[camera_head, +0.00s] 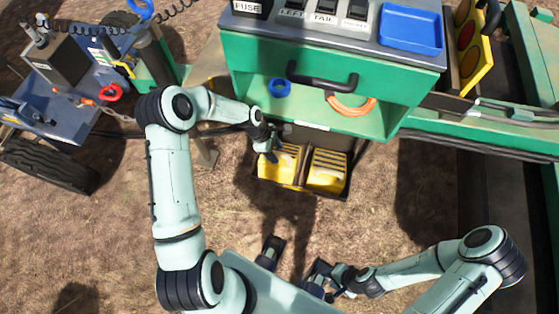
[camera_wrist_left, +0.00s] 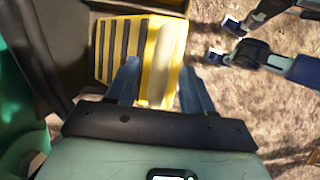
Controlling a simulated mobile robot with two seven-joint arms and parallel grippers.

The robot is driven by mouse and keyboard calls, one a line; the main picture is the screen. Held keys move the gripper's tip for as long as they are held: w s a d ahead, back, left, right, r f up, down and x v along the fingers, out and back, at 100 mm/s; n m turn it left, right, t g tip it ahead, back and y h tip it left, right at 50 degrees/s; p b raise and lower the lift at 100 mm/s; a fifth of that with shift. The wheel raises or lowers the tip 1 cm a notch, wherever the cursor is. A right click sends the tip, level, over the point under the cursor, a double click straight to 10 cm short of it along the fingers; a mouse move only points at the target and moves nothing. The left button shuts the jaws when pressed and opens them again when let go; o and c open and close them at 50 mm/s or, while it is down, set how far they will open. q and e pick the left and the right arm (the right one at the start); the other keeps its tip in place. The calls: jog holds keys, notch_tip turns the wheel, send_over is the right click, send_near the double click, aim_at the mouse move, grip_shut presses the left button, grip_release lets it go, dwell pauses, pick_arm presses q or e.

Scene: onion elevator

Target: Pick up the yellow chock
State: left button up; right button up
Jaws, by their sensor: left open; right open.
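Two yellow chocks with dark ribs sit side by side in a dark holder under the green cabinet in the head view, the left yellow chock (camera_head: 288,167) and the right yellow chock (camera_head: 327,169). My left gripper (camera_head: 272,152) is over the left one and hides part of it. In the left wrist view, a yellow chock (camera_wrist_left: 122,48) with a pale bar along it lies just beyond the fingers. My left gripper (camera_wrist_left: 159,72) is open, its fingers on either side of the bar; contact cannot be told. My right gripper (camera_head: 322,280) is open and empty near the bottom of the head view.
The green cabinet (camera_head: 250,65) has a black handle (camera_head: 322,82) and holds a blue ring (camera_head: 280,87) and an orange ring (camera_head: 352,108). The dark holder (camera_head: 300,190) has walls around the chocks. A blue cart (camera_head: 60,100) stands left. Bare ground lies in front.

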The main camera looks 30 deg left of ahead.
pick_arm(q)
grip_shut()
dwell(1.4)
jog(key=shift+w+r, duration=0.15)
